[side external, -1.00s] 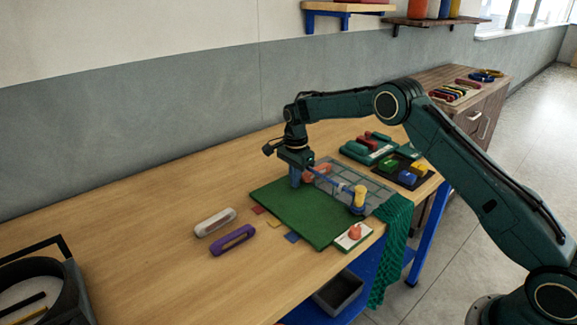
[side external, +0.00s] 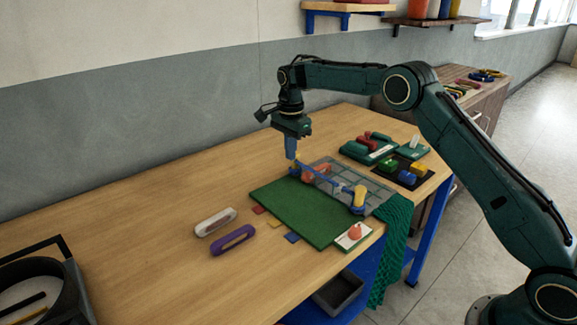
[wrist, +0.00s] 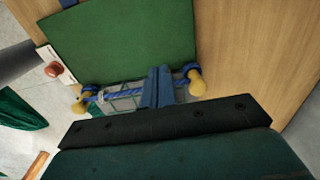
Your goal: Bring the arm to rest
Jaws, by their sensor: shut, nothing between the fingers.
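My gripper (side external: 291,153) is shut and empty, pointing down above the far left end of the net panel, with clear air below the fingers in the side view. In the wrist view its blue fingers (wrist: 157,88) are together, in front of the rope. The blue rope (side external: 325,178) stretches between two yellow posts with blue bases, the near one (side external: 359,196) standing at the right and the far one (side external: 296,166) partly behind my fingertips. The grey net panel (side external: 375,193) and green mat (side external: 290,210) lie beneath.
A white holder (side external: 215,222) and a purple holder (side external: 233,239) lie on the wooden table (side external: 150,225). Green cases (side external: 370,150) and a dark tray (side external: 405,180) stand at the back right. A green net (side external: 393,235) hangs over the edge. The table's left middle is clear.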

